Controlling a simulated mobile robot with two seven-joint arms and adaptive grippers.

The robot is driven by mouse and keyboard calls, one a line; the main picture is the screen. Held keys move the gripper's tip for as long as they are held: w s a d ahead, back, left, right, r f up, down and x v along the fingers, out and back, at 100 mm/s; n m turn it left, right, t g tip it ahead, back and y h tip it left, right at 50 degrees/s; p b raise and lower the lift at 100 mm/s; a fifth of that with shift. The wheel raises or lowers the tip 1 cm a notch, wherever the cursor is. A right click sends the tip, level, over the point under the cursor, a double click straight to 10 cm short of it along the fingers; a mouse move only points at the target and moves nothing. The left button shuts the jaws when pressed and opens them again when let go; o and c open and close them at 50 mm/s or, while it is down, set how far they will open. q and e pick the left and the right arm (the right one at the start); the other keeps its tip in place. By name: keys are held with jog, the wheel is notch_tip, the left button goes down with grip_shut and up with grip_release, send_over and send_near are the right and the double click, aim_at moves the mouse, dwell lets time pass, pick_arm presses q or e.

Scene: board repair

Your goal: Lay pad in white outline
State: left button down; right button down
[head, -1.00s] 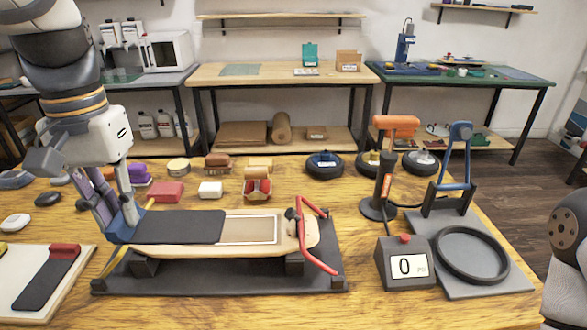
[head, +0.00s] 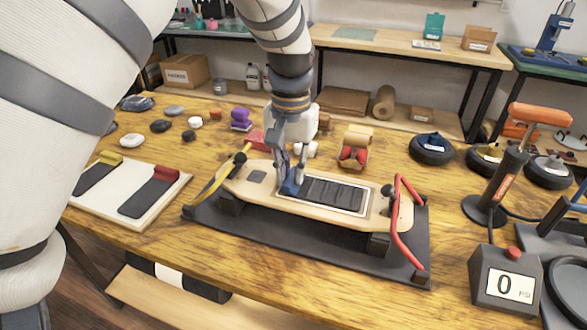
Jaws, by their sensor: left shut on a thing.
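The dark pad (head: 336,192) is over the white outline (head: 367,208) on the light wooden deck (head: 397,213). White border shows along its right end and front edge. The pad's surface looks ridged. My left gripper (head: 293,186) is shut on the pad's left end, low at the deck. I cannot tell whether the pad lies fully flat, and the outline's left end is hidden behind the gripper. My right gripper is not in view.
A white board (head: 130,210) with dark strips lies left. A pump gauge (head: 505,283) stands at the right.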

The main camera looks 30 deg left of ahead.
pick_arm(q)
jog(key=c, duration=1.6)
grip_release()
notch_tip(320, 180, up, 12)
jog(key=shift+r+p, duration=0.15)
jog(key=shift+p, duration=0.15)
